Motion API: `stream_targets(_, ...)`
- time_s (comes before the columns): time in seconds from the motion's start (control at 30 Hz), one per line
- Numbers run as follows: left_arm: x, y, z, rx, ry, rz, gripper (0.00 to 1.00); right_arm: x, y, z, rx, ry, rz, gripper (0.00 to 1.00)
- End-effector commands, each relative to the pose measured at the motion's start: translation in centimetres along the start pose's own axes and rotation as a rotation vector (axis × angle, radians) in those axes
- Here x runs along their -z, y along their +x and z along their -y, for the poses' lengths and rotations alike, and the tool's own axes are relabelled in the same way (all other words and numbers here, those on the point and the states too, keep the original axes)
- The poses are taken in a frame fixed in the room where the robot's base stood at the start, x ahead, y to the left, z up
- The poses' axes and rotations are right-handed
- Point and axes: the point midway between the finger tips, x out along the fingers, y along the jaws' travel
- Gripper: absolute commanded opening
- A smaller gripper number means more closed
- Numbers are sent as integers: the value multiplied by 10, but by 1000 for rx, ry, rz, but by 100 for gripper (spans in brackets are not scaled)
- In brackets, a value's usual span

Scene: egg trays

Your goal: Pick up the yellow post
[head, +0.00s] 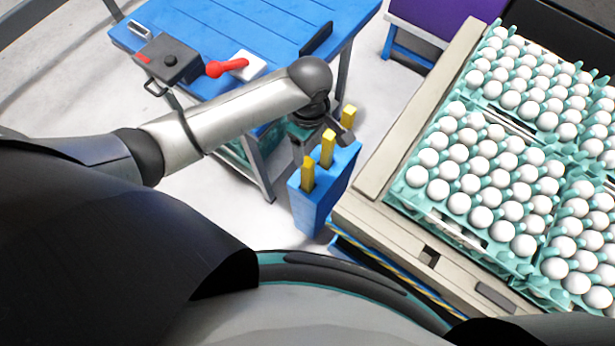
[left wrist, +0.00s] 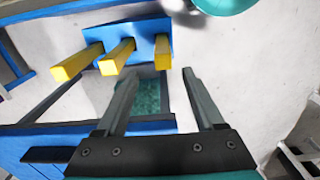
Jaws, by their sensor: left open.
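Three yellow posts stand upright in a row in a blue holder (head: 322,193): a front one (head: 308,175), a middle one (head: 327,150) and a back one (head: 348,118). My left gripper (head: 318,138) is open and empty, above and close to the holder, pointing down. In the left wrist view the posts show as left (left wrist: 77,63), middle (left wrist: 117,56) and right (left wrist: 162,52), on the blue holder (left wrist: 140,27). The right post lines up with the gap between the open fingertips (left wrist: 159,76), just beyond them. No contact is visible. My right gripper is not in view.
A blue table (head: 240,35) holds a grey box with a black knob (head: 170,60) and a red-handled item (head: 228,67). Trays of white eggs (head: 480,185) fill the pale conveyor frame (head: 400,140) right of the holder. Bare floor lies around the holder's left side.

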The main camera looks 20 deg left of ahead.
Motion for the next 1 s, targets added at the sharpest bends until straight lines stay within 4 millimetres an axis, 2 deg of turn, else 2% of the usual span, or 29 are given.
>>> stream_targets(0.2,0,51,1,3,0,-1,70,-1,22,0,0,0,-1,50)
stream_targets(0.33,0,74,1,1,1,-1,70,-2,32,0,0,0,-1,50)
stream_targets(0.63,0,96,1,0,3,1,70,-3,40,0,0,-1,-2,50)
stream_targets(0.9,0,134,5,0,4,0,70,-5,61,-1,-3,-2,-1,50)
stream_targets(1.0,0,141,5,0,3,0,70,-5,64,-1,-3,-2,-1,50)
